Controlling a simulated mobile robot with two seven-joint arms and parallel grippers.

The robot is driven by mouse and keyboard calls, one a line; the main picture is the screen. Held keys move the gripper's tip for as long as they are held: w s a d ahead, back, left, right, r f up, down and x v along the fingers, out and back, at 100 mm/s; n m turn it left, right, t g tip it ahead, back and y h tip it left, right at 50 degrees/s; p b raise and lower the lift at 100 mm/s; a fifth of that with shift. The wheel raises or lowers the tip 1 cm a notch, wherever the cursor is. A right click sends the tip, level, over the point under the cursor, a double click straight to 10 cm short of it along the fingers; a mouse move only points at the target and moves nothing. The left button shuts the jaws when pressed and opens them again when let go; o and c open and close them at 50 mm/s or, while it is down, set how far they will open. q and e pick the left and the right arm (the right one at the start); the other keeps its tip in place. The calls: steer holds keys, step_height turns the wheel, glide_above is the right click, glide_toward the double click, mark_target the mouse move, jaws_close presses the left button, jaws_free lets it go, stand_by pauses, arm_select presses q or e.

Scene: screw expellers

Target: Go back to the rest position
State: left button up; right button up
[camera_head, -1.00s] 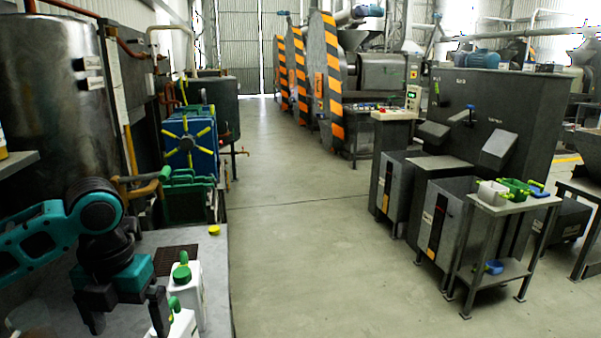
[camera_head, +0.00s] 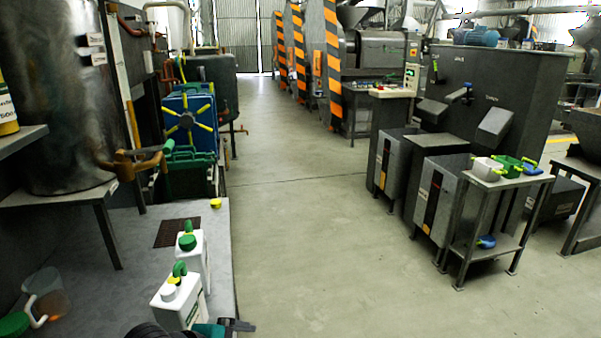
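My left gripper (camera_head: 236,325) shows only in part at the bottom edge, teal and black, just in front of the nearer white jug. Most of it is cut off by the frame, so its opening cannot be told. Nothing is seen held in the visible part. My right gripper is not in view.
Two white jugs with green handles, the nearer one (camera_head: 178,307) and the farther one (camera_head: 195,262), stand on the grey table (camera_head: 120,285) at left. A clear pitcher (camera_head: 48,297) stands at its left. A small table (camera_head: 510,182) with containers stands right. The floor (camera_head: 310,240) between is clear.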

arm_select(q)
steer(key=s+a+f+n+t+y, duration=0.2)
steer(key=s+f+n, duration=0.3)
steer(key=n, duration=0.3)
steer(key=s+a+f+n+t+y, duration=0.1)
steer(key=s+a+f+n+t, duration=0.2)
steer(key=s+n, duration=0.5)
steer(key=shift+s+a+f+n+y, duration=0.2)
steer(key=shift+a+f+n+y, duration=0.2)
steer(key=shift+a+f+n, duration=0.45)
steer(key=shift+a, duration=0.1)
